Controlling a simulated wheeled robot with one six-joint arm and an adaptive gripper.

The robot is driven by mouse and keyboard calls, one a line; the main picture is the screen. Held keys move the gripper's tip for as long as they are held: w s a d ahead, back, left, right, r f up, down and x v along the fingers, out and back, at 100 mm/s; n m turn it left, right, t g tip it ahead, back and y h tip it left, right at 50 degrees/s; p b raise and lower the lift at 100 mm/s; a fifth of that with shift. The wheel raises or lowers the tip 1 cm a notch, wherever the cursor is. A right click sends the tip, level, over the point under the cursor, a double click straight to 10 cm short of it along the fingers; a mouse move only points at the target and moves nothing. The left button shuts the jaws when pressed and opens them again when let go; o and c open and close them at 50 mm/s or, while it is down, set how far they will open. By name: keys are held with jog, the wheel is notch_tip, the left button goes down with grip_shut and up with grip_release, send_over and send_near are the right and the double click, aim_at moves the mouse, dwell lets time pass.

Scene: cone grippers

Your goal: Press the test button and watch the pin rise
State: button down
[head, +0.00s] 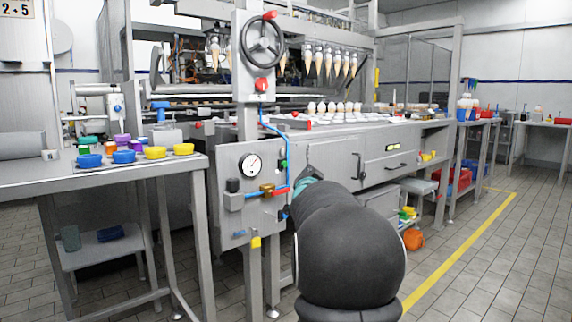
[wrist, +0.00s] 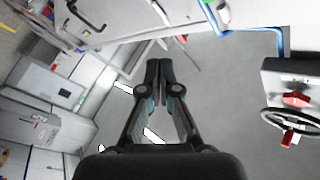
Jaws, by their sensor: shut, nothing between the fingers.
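The grey upright panel (head: 232,217) carries a round dial gauge (head: 250,165), a black knob (head: 233,185) and a brass fitting (head: 267,189). A small green part (head: 283,164) sits at the panel's right edge. I cannot tell for sure which part is the test button, and no pin can be made out. My arm reaches toward the machine just right of the panel, and my gripper's fingers are hidden in the head view. In the wrist view my gripper (wrist: 159,68) is shut and empty, its tips together, with nothing seen touching them.
A handwheel (head: 263,40) stands above the panel and also shows in the wrist view (wrist: 290,124). A blue hose (head: 264,121) runs down to the fittings. A side table (head: 120,179) with coloured cups is at left. Clear floor lies at right.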

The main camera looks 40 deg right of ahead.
aim_at(285, 164)
jog(key=w+p, duration=0.5)
jog(key=w, duration=0.3)
jog(key=shift+a, duration=0.35)
jog(key=shift+w, duration=0.1)
dwell(1.1)
jog(key=shift+w, duration=0.3)
jog(key=shift+w, duration=0.5)
dwell(0.8)
jog(key=shift+s, duration=0.15)
dwell(1.4)
jog(key=shift+s+b, duration=0.8)
jog(key=shift+b, duration=0.15)
